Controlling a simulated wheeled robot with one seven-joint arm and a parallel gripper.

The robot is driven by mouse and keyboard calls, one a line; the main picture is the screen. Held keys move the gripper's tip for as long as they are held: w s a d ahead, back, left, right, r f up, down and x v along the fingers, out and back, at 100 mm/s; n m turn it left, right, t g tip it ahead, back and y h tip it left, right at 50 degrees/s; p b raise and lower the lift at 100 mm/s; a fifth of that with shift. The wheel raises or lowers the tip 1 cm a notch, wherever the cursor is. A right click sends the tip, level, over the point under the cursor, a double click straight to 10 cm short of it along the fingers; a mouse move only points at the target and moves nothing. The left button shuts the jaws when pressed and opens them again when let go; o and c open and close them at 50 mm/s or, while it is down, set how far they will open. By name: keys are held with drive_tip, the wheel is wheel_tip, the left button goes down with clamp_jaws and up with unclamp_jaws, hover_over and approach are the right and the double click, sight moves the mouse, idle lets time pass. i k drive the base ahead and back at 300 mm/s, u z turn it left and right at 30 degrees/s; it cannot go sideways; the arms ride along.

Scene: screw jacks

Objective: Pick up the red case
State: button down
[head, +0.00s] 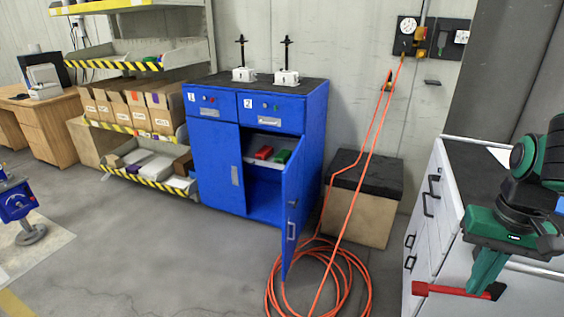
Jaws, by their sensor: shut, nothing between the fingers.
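The red case (264,152) lies on the upper shelf inside the blue cabinet (215,165), behind its open right door. A green case (282,156) lies close to its right. My gripper (421,289) is at the lower right, at the end of my green and black arm, with its red part pointing left. It is empty and shut, in front of the white drawer unit and well away from the red case.
The open cabinet door (293,215) sticks out toward me. An orange hose (345,290) hangs from the wall and lies coiled on the floor by the door. A black-topped box (362,205) stands right of the cabinet. The white drawer unit (425,225) is at right. Floor at centre left is clear.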

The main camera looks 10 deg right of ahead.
sight(266, 153)
drive_tip(key=k, duration=1.2)
drive_tip(key=u, duration=0.35)
drive_tip(key=i, duration=0.35)
drive_tip(key=u, duration=0.8)
drive_tip(key=i, duration=1.15)
drive_tip(key=u, duration=0.55)
drive_tip(key=i, duration=1.15)
drive_tip(key=z, duration=0.3)
drive_tip(key=i, duration=1.1)
drive_tip(key=z, duration=1.25)
drive_tip(key=i, duration=0.8)
drive_tip(key=z, duration=0.55)
